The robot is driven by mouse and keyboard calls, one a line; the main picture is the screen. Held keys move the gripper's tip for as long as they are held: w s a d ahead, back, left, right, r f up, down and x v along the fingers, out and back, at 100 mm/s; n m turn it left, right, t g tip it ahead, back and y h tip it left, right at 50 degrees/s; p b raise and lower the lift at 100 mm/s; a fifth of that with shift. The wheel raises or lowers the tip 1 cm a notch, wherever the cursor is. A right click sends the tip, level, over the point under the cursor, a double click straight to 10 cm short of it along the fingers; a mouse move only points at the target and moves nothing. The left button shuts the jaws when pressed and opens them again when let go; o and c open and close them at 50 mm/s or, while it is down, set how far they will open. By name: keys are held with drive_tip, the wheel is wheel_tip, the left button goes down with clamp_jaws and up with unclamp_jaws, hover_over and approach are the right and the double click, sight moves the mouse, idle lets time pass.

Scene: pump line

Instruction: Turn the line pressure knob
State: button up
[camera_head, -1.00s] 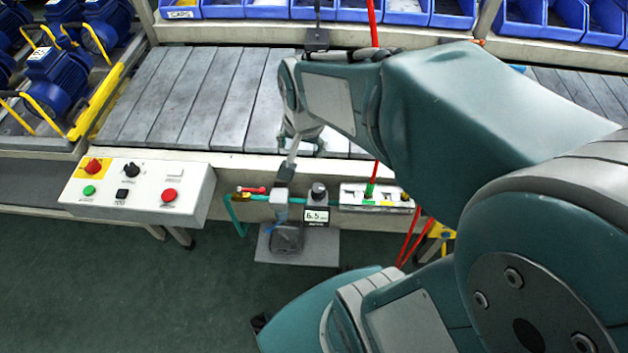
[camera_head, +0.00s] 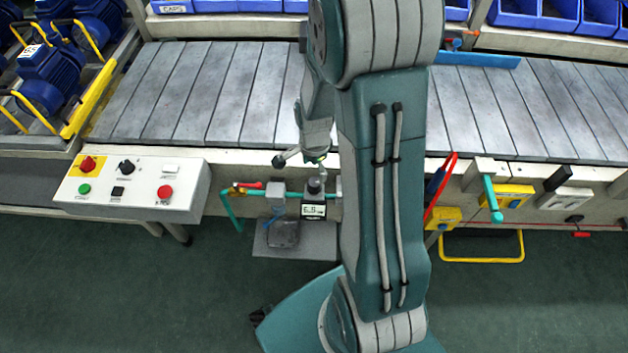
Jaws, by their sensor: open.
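The line pressure knob (camera_head: 314,186) is a dark knob on top of a small regulator. Under it is a digital display (camera_head: 313,210), whose digits are too small to read surely. My gripper (camera_head: 302,163) hangs just above the knob, with its fingers spread open and nothing in them. One finger points out to the left; the other is near the knob's top. I cannot tell whether it touches the knob. My arm hides what lies right of the regulator.
A grey control box (camera_head: 135,188) with buttons and switches stands at left. A slatted conveyor (camera_head: 210,95) runs behind. Right of my arm are a teal-handled valve (camera_head: 492,195) and a yellow-framed unit (camera_head: 513,196). A grey plate (camera_head: 272,250) lies below the regulator.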

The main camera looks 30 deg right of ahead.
sight(314, 182)
wheel_tip(314, 182, down, 6)
drive_tip(key=shift+f, duration=0.15)
idle(0.3)
drive_tip(key=c, duration=1.2)
